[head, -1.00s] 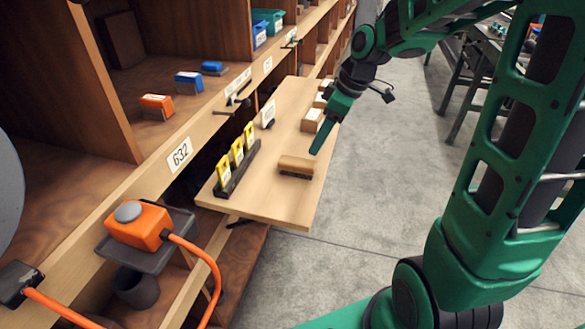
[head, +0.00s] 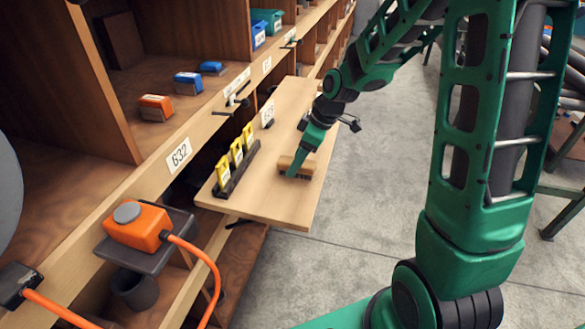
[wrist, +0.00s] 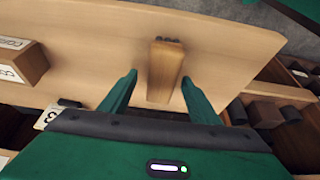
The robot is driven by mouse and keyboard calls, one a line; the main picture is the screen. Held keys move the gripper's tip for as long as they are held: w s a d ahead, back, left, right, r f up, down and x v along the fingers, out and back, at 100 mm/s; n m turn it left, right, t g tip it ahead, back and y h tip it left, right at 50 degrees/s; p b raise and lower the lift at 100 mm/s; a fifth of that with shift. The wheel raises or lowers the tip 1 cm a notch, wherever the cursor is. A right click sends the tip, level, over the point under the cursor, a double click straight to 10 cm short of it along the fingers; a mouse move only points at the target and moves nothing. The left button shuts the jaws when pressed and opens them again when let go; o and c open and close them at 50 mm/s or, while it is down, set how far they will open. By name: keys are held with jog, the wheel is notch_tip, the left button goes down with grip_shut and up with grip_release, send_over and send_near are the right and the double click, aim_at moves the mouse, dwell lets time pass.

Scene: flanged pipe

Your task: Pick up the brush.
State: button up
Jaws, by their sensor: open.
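The brush is a wooden block with dark bristles (head: 304,168) lying on the pull-out wooden board (head: 290,213). My gripper (head: 291,174) is over the board at the brush, and its finger covers part of the brush in the head view. The fingers are open and hold nothing. Whether they are level with the brush or above it is hard to tell.
A dark rack with yellow tags (head: 237,162) stands along the board's left edge. An orange device with a cable (head: 138,227) sits at the lower left.

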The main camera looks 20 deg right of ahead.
jog(key=shift+w+a+f, duration=0.15)
jog(key=shift+f, duration=0.4)
jog(key=shift+f, duration=0.25)
dwell(0.4)
jog(key=c, duration=1.3)
